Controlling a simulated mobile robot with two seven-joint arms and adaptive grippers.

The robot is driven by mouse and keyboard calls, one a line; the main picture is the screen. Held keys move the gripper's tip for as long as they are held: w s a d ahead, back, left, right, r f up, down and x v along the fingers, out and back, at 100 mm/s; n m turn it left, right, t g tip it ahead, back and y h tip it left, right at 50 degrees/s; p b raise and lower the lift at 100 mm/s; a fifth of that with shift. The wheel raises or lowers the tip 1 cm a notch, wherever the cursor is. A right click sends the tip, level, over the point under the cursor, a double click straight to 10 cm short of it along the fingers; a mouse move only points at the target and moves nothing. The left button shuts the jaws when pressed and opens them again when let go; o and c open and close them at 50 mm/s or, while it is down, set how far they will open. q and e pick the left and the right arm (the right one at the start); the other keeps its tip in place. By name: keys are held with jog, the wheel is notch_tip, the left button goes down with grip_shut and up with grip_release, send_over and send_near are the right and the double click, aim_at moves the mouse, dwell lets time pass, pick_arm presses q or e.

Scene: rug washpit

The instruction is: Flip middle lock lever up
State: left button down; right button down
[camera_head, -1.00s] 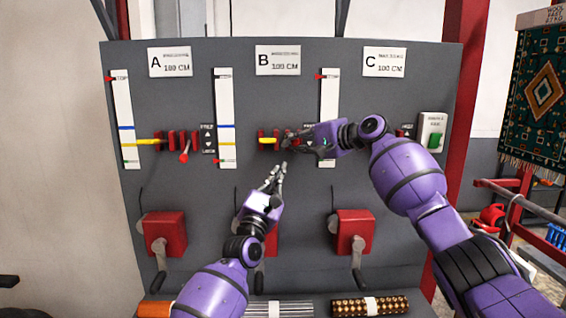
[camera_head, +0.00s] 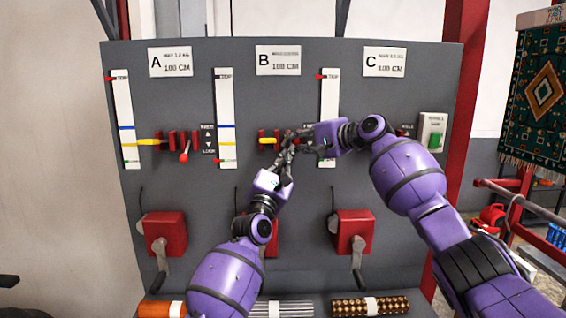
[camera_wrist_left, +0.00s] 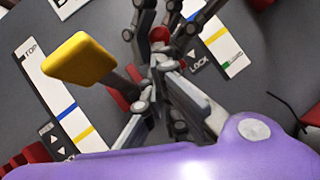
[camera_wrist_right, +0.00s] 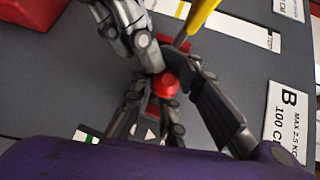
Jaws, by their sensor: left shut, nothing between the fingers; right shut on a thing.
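The middle lock lever, under the B sign, shows its red knob in the right wrist view (camera_wrist_right: 166,87) and the left wrist view (camera_wrist_left: 158,36). My right gripper (camera_head: 293,138) reaches in from the right and is shut on this knob. In the head view the fingers hide most of the lever, so I cannot tell its exact tilt. My left gripper (camera_head: 284,152) is shut and empty just below, its fingers close to the right fingers; I cannot tell whether they touch. The yellow-handled lever of B (camera_head: 267,141) stands just left of both grippers.
The left red-knobbed lock lever (camera_head: 184,157) under A points down. White scale strips (camera_head: 224,117) run up the grey panel. Red crank boxes (camera_head: 164,232) are lower down, with rolls (camera_head: 370,307) at the bottom. A green switch (camera_head: 434,140) is at the right.

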jog(key=c, duration=2)
grip_release()
jog(key=shift+d+r, duration=0.15)
jog(key=shift+d, duration=0.05)
pick_arm(q)
jog(key=shift+s+d+r, duration=0.1)
jog(key=shift+d+r, duration=0.1)
jog(key=shift+d, duration=0.1)
pick_arm(e)
jog(key=shift+o, duration=1.2)
jog(key=shift+d, duration=0.1)
pick_arm(q)
jog(key=shift+a, duration=0.15)
